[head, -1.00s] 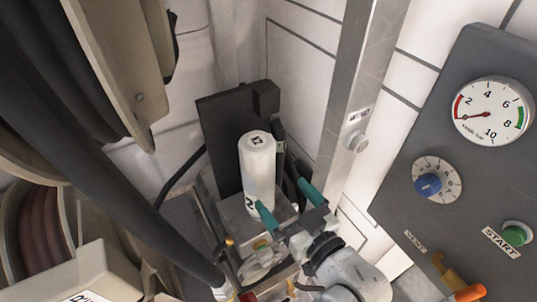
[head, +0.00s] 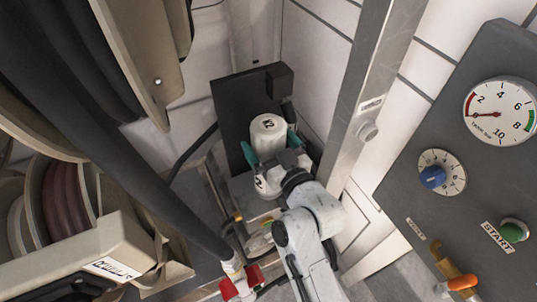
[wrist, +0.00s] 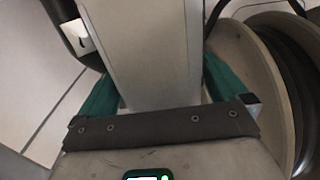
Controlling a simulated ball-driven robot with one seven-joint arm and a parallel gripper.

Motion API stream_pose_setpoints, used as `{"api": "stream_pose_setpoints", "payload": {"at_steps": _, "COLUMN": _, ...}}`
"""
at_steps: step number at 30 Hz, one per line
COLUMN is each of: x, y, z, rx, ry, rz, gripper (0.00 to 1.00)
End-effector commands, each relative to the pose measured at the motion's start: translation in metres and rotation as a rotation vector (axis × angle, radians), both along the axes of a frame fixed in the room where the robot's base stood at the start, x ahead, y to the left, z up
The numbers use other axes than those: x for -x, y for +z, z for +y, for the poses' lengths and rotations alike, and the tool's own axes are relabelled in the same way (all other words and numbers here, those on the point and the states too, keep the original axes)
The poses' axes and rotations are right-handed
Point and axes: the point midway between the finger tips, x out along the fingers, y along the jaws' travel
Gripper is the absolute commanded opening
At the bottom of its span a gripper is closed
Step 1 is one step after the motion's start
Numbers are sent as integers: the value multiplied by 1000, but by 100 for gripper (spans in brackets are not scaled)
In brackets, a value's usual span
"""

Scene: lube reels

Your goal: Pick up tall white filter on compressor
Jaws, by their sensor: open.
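The tall white filter (head: 268,130) stands upright in front of a dark panel in the head view, with a black mark on its top. My gripper (head: 270,146) is open, with one teal finger on each side of the filter's upper body. In the wrist view the filter (wrist: 148,50) fills the space between the teal fingers of my gripper (wrist: 161,82). I cannot tell whether either finger touches it.
The dark panel (head: 226,112) stands close behind the filter. A metal post (head: 362,110) rises to the right, beside the grey control panel (head: 455,170) with gauge and knobs. Large hose reels (head: 70,205) and a thick black hose (head: 130,165) crowd the left.

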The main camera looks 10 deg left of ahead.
Motion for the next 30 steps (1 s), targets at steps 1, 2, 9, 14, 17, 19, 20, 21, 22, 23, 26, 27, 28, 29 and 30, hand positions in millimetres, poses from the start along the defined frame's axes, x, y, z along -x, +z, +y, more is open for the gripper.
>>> {"api": "stream_pose_setpoints", "payload": {"at_steps": 1, "x": -2, "y": 0, "z": 1, "rx": 1, "ry": 0, "rz": 1, "gripper": 100}}
{"api": "stream_pose_setpoints", "payload": {"at_steps": 2, "x": -3, "y": 0, "z": 2, "rx": 0, "ry": 0, "rz": 0, "gripper": 100}}
{"api": "stream_pose_setpoints", "payload": {"at_steps": 9, "x": -3, "y": -1, "z": 2, "rx": 0, "ry": 0, "rz": 0, "gripper": 97}}
{"api": "stream_pose_setpoints", "payload": {"at_steps": 14, "x": -3, "y": 0, "z": 2, "rx": 0, "ry": 0, "rz": 0, "gripper": 82}}
{"api": "stream_pose_setpoints", "payload": {"at_steps": 17, "x": -3, "y": 0, "z": 2, "rx": 1, "ry": 0, "rz": -1, "gripper": 72}}
{"api": "stream_pose_setpoints", "payload": {"at_steps": 19, "x": -3, "y": 0, "z": 2, "rx": 1, "ry": 0, "rz": -1, "gripper": 66}}
{"api": "stream_pose_setpoints", "payload": {"at_steps": 20, "x": -3, "y": 0, "z": 2, "rx": 1, "ry": 0, "rz": -1, "gripper": 63}}
{"api": "stream_pose_setpoints", "payload": {"at_steps": 21, "x": -3, "y": 0, "z": 2, "rx": 1, "ry": 0, "rz": -1, "gripper": 59}}
{"api": "stream_pose_setpoints", "payload": {"at_steps": 22, "x": -3, "y": 0, "z": 2, "rx": 1, "ry": 0, "rz": -1, "gripper": 56}}
{"api": "stream_pose_setpoints", "payload": {"at_steps": 23, "x": -3, "y": 0, "z": 2, "rx": 1, "ry": 0, "rz": -1, "gripper": 53}}
{"api": "stream_pose_setpoints", "payload": {"at_steps": 26, "x": -2, "y": 0, "z": 2, "rx": 1, "ry": 0, "rz": -1, "gripper": 44}}
{"api": "stream_pose_setpoints", "payload": {"at_steps": 27, "x": -2, "y": 0, "z": 2, "rx": 1, "ry": 0, "rz": -1, "gripper": 40}}
{"api": "stream_pose_setpoints", "payload": {"at_steps": 28, "x": -2, "y": 0, "z": 2, "rx": 1, "ry": 0, "rz": -1, "gripper": 37}}
{"api": "stream_pose_setpoints", "payload": {"at_steps": 29, "x": -2, "y": 0, "z": 2, "rx": 1, "ry": 0, "rz": -1, "gripper": 34}}
{"api": "stream_pose_setpoints", "payload": {"at_steps": 30, "x": -2, "y": 0, "z": 2, "rx": 1, "ry": 0, "rz": -1, "gripper": 30}}
